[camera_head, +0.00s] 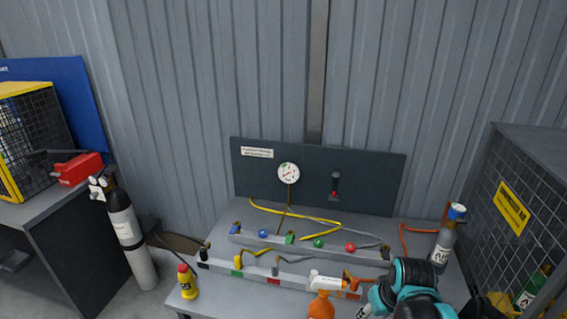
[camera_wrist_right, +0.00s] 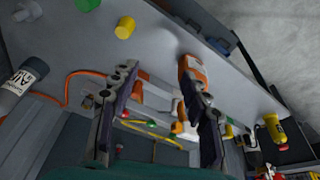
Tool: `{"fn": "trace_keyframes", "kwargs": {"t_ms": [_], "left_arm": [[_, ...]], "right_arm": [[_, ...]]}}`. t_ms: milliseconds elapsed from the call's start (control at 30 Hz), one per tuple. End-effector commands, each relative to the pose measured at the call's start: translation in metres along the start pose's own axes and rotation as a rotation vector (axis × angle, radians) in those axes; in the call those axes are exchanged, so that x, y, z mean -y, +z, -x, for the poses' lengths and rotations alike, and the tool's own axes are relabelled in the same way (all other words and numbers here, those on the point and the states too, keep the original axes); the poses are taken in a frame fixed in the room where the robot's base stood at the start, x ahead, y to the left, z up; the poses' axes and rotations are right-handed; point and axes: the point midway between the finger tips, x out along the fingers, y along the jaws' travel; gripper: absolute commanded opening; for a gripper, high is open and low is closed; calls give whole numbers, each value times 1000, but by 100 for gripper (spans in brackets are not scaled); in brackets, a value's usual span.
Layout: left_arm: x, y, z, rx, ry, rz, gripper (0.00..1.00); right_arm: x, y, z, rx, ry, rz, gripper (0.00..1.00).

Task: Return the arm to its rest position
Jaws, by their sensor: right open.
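My right arm shows teal and black at the bottom right of the head view, over the front of the bench (camera_head: 235,295). My right gripper (camera_wrist_right: 160,80) is open in the right wrist view, its two dark fingers spread apart with nothing held between them. An orange spray bottle (camera_head: 321,306) with a white head stands to the left of my right arm in the head view. In the right wrist view the orange bottle (camera_wrist_right: 192,70) is partly hidden behind the right-hand finger; I cannot tell whether they touch. My left gripper is not in view.
A grey air cylinder (camera_head: 442,250) stands right of my arm, near a mesh cage (camera_head: 510,190). A yellow torch-like item (camera_head: 187,283) stands at the bench's left. A dark panel with a gauge (camera_head: 288,173) rises behind several coloured fittings. A tall cylinder (camera_head: 133,240) stands left.

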Motion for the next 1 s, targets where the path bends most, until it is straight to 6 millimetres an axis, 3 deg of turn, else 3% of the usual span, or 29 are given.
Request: {"fn": "trace_keyframes", "kwargs": {"t_ms": [400, 600, 1000], "left_arm": [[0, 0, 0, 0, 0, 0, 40], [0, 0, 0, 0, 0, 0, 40], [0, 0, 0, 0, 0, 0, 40]], "right_arm": [[42, 46, 39, -200, 35, -80, 47], [56, 65, 45, -294, 33, -119, 47], [58, 68, 46, -319, 31, -131, 47]]}}
